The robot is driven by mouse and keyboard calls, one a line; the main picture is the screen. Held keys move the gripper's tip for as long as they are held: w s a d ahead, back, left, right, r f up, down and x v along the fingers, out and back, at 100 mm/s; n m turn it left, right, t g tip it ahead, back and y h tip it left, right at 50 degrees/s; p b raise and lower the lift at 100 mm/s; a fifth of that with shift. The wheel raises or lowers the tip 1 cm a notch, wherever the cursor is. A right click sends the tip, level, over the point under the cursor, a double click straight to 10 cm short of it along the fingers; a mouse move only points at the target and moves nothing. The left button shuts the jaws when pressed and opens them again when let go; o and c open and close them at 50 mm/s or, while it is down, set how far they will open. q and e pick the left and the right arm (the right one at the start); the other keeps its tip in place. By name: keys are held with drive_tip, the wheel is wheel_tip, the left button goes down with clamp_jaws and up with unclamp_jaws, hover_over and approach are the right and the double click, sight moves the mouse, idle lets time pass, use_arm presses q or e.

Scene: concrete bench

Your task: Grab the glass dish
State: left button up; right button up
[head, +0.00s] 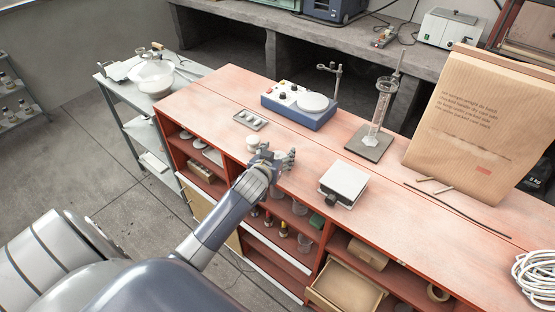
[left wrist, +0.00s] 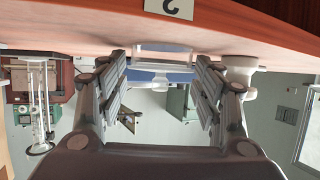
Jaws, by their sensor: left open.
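My left gripper (head: 279,157) is open, low over the front edge of the red bench. In the left wrist view, which shows the scene upside down, its two fingers (left wrist: 161,62) stand wide apart. A pale, see-through shape, likely the glass dish (left wrist: 163,56), shows between the fingertips, close to the bench top; I cannot tell whether either finger touches it. In the head view I cannot make out the dish clearly; the gripper covers that spot. My right gripper is in neither view.
A small white cup (head: 252,143) stands just left of the gripper. The blue stirrer (head: 300,104) is behind it, a small tray (head: 250,120) behind left. A white-topped scale (head: 344,181) and a cylinder stand (head: 370,142) are to the right.

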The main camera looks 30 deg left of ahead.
use_arm(q)
drive_tip(key=c, duration=0.7)
drive_tip(key=shift+c, duration=0.6)
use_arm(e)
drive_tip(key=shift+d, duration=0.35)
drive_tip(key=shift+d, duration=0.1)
